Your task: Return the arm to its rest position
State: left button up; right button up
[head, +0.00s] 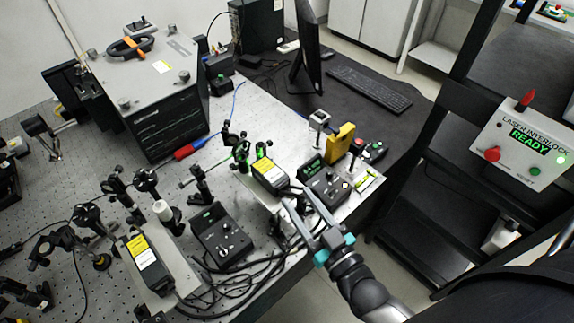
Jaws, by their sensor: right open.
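My right arm comes in from the lower right of the head view. Its gripper (308,212) is open, with its two grey fingers apart and nothing seen between them. The fingers are over the front right edge of the optical bench (60,170), close to a black control box with a knob (326,185). From this single view I cannot tell whether a fingertip touches the box. My left gripper is not in the view.
A laser module with a yellow label (268,176) and a yellow block (340,142) stand near the right gripper. Black cables (235,285) loop along the bench's front edge. The laser interlock box (522,142) reads READY at right. Floor shows beyond the bench's right edge.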

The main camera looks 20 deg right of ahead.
jog(key=a+f+n+g, duration=0.1)
jog(key=a+f+g, duration=0.25)
jog(key=g, duration=0.35)
jog(key=s+d+r+m+g+h, duration=0.1)
jog(key=s+d+g+h, duration=0.2)
jog(key=s+g, duration=0.7)
jog(key=s+f+t+b, duration=0.15)
jog(key=f+b, duration=0.25)
jog(key=f, duration=1.1)
jog(key=s+f+b, duration=0.2)
jog(key=f+b, duration=0.3)
jog(key=f, duration=1)
jog(key=s+d+f+g+b, duration=0.1)
jog(key=s+f+b, duration=0.3)
jog(key=s+f, duration=0.4)
jog(key=s+d+f+b, duration=0.2)
jog(key=s+f+b, duration=0.2)
jog(key=s+f, duration=0.4)
notch_tip(320, 180, down, 8)
jog(key=shift+r+g, duration=0.25)
jog(key=shift+g, duration=0.1)
